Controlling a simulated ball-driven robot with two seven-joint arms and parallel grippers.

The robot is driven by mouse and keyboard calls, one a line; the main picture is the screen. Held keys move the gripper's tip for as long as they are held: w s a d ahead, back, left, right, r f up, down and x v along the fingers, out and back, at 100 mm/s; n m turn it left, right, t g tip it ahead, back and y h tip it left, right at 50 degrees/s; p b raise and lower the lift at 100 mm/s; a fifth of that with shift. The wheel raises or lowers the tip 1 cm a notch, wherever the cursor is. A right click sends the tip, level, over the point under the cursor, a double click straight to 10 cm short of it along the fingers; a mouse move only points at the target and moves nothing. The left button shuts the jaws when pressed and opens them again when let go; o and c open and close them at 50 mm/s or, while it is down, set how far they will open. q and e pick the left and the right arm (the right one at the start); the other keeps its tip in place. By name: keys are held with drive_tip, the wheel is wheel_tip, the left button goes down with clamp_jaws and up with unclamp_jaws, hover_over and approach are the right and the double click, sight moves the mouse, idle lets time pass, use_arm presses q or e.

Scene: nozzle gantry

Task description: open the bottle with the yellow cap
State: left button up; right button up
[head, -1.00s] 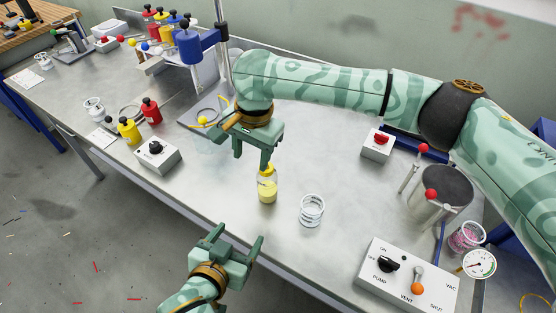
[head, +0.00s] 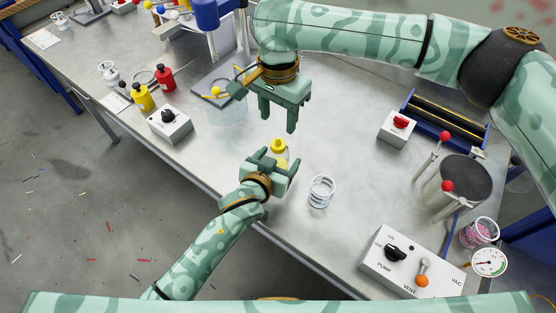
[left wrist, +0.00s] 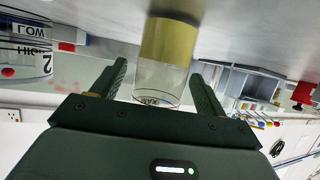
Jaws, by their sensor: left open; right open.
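The bottle with the yellow cap (head: 279,146) stands upright near the table's front edge in the head view. My right gripper (head: 279,118) is open and empty, pointing down, just behind and above the bottle in the head view.
A clear ribbed jar (head: 321,192) stands right of the bottle. A box with a black knob (head: 169,122) is to the left, and the pump and vent panel (head: 408,262) at the front right. The table between is clear.

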sight(278, 138)
use_arm(q)
drive_tip(key=shift+x, duration=0.8)
clamp_jaws()
use_arm(e)
drive_tip(key=n, duration=0.3)
drive_tip(key=shift+n, duration=0.4)
drive_tip(key=shift+f+n, duration=0.25)
drive_tip(key=shift+n, duration=0.05)
wheel_tip(278, 138, down, 8)
drive_tip(key=shift+r, duration=0.2)
drive_tip(key=shift+c, duration=0.3)
